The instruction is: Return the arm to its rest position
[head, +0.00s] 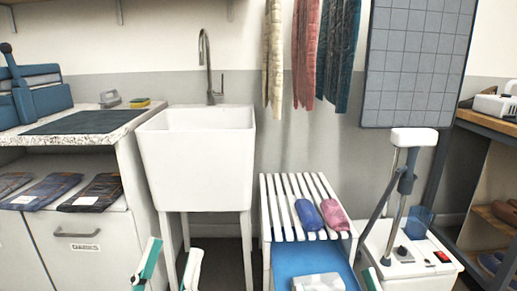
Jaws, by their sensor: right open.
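My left gripper (172,250) shows at the bottom edge, left of centre, in front of the white sink's legs. Its two white and teal fingers are well apart, with nothing visible between them. My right gripper (371,279) shows only as a small white and teal fingertip at the bottom edge, between the slatted rack and the white floor machine. The rest of it is out of frame, and I see nothing held there. Neither gripper visibly touches anything.
A white sink (195,150) stands beside a cabinet (80,245) with folded jeans. A slatted white rack (282,210) holds a blue roll (308,214) and a pink roll (334,214). A white machine with a pole (415,262) stands right, near shelving (484,124).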

